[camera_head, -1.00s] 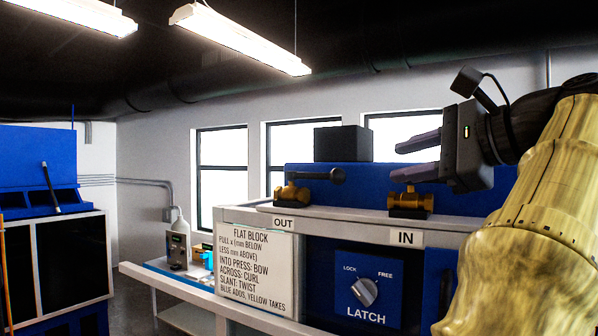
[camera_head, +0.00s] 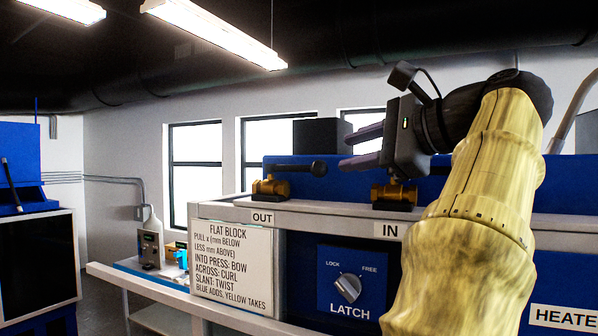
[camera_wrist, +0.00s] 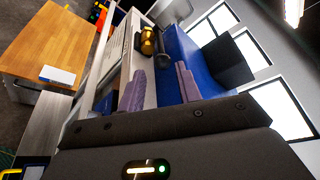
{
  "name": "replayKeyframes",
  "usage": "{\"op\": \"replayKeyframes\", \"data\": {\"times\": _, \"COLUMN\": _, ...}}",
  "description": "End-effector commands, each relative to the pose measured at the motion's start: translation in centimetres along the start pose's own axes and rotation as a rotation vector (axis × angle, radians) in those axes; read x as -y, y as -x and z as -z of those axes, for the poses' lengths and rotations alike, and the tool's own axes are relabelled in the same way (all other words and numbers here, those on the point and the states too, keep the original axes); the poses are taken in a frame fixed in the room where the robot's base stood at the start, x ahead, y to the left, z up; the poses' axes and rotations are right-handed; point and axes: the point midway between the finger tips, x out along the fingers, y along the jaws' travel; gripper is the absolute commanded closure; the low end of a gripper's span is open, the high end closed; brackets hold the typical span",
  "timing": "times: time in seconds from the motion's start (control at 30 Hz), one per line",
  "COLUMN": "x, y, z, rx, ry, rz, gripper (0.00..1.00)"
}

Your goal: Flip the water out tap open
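The water out tap (camera_head: 270,187) is a brass body on a dark base above the OUT label. Its black lever (camera_head: 298,169) points right and lies about level, ending in a round knob (camera_head: 318,168). My gripper (camera_head: 345,150) is right of the knob, its two purple fingers apart and pointing left, with nothing between them. In the wrist view, the open fingers (camera_wrist: 161,68) point toward the brass tap (camera_wrist: 148,42) and the lever's knob (camera_wrist: 163,60). The knob appears just beyond the fingertips, in line with the gap; contact is not visible.
The IN tap (camera_head: 393,192) sits directly below my gripper, partly hidden. A dark box (camera_head: 320,135) stands behind on the blue panel. The LATCH dial (camera_head: 347,288) and a printed sign (camera_head: 232,262) are on the front. Space above the OUT lever is clear.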

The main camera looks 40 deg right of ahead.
Motion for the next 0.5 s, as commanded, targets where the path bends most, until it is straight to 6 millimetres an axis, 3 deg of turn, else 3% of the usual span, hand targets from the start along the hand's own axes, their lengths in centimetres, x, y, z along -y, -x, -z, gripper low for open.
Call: {"op": "replayKeyframes", "data": {"times": 0.5, "x": 0.0, "y": -9.2, "z": 0.0, "rx": 0.001, "ry": -0.001, "rz": -0.002, "gripper": 0.66}}
